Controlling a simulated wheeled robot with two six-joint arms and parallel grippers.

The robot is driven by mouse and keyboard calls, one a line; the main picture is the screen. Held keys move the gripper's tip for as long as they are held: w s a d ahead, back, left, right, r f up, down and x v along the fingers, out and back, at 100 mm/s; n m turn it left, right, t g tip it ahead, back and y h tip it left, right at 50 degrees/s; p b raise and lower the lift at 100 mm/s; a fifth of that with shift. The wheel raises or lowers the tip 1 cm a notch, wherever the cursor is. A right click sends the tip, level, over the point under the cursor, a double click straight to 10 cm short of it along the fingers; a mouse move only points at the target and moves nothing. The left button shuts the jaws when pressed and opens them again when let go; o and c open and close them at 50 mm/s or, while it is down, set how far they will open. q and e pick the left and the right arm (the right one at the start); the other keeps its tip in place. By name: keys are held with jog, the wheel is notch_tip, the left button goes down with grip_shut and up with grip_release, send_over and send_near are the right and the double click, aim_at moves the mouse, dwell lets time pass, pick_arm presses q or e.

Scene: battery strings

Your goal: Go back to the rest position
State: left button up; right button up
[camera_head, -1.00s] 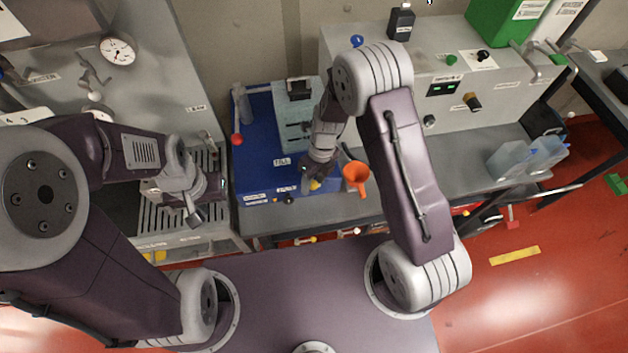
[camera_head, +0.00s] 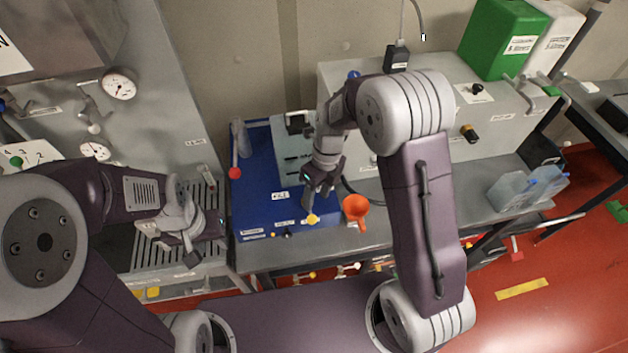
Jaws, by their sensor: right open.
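My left gripper (camera_head: 194,254) is at the left, low over the slotted grey tray (camera_head: 150,262); its jaws are too small and turned away to tell their state. My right gripper (camera_head: 310,205) points down over the front part of the blue panel (camera_head: 258,190), just left of the orange funnel (camera_head: 356,208). Its fingers are apart, and a yellow knob (camera_head: 312,219) shows just below them. I cannot tell whether they touch it. My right upper arm hides part of the grey bench behind.
A grey box (camera_head: 430,130) with knobs stands behind the bench. Green (camera_head: 503,38) and white containers stand at the back right. Clear jugs (camera_head: 510,192) sit on the bench at right. Gauges (camera_head: 120,84) are on the left wall panel.

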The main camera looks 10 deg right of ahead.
jog(key=s+d+f+n+t+b, duration=0.1)
jog(key=s+d+f+n+b, duration=0.2)
jog(key=n, duration=1.1)
jog(key=s+d+f+n+t+h+b, duration=0.1)
jog(key=s+d+f+n+b, duration=0.3)
jog(key=n, duration=1)
jog(key=s+d+b, duration=0.2)
jog(key=s+b, duration=0.1)
jog(key=s, duration=0.1)
jog(key=shift+d+h+b, duration=0.3)
jog(key=shift+b, duration=0.1)
